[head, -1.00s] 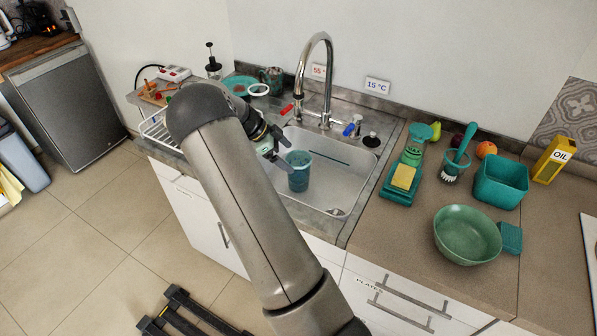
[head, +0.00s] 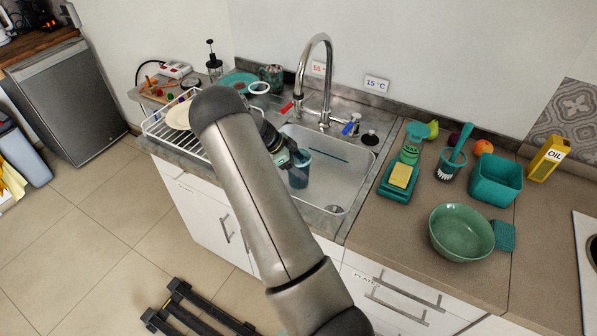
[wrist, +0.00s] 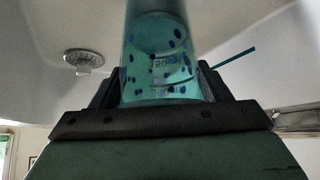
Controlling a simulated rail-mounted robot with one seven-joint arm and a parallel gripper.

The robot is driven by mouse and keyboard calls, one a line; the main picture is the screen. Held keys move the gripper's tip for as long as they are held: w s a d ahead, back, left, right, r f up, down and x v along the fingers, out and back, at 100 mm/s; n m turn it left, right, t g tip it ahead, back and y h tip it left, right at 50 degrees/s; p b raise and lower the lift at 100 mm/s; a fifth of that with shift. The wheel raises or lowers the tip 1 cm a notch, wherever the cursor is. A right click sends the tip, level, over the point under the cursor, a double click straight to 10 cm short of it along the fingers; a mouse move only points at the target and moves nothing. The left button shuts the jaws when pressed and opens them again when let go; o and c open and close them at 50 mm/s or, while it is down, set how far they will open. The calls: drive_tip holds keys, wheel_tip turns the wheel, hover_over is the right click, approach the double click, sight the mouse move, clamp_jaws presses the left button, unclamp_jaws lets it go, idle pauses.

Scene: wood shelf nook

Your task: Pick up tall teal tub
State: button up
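A tall teal tub (head: 300,175), see-through with dark spots, stands in the sink in the head view. In the wrist view the tub (wrist: 160,60) fills the middle, between the two fingers of my gripper (wrist: 162,90). The fingers stand apart, one on each side of the tub and close to its wall; firm contact is not visible. In the head view my gripper (head: 291,158) overlaps the tub's upper left side, and my arm hides part of the sink's left side.
The sink (head: 345,175) has a tall faucet (head: 328,80) behind it. A white dish rack (head: 165,130) with a plate is at left. On the right counter are a soap dispenser with sponge (head: 401,175), a teal square container (head: 495,180) and a green bowl (head: 461,232).

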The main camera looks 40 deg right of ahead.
drive_tip(key=c, duration=0.6)
drive_tip(key=shift+r, duration=0.15)
